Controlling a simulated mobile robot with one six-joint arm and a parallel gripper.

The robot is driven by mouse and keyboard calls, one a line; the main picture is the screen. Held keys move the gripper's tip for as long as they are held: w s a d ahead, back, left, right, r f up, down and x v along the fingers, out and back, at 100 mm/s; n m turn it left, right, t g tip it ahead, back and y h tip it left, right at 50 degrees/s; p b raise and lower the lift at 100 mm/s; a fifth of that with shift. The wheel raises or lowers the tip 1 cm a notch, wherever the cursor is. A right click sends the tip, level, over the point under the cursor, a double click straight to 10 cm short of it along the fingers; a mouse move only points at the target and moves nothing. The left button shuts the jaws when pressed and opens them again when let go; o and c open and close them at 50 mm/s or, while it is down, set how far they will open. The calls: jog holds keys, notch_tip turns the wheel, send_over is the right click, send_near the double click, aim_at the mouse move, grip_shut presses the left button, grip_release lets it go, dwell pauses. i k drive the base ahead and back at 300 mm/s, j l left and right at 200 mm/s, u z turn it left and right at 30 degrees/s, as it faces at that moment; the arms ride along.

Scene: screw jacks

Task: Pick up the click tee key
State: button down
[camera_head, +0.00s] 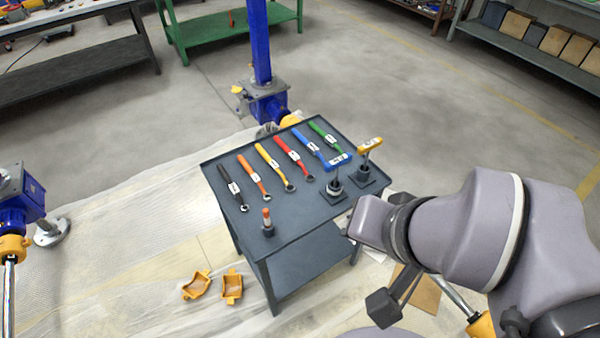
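Two tee-handled keys stand upright in dark holders at the right end of the small dark table. One has a blue tee handle (337,161), the other a yellow tee handle (369,145). Both handles carry small labels too small to read, so I cannot tell which is the click key. My arm reaches in from the right, its wrist just right of and nearer than the keys. A dark block on thin bars below the wrist looks like part of my gripper (384,306). Its fingertips are not clear, and I see nothing held in it.
Several coloured wrenches (272,164) lie in a row on the table (285,226). A small orange-topped peg (267,222) stands at its front. Blue screw jacks (262,50) stand behind and left. Two yellow brackets (232,287) lie on the floor sheeting.

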aim_at(336, 162)
jog(key=i+j+z, duration=0.1)
jog(key=i, duration=0.35)
jog(key=i+j, duration=0.15)
jog(key=i, duration=0.25)
jog(key=z, duration=0.05)
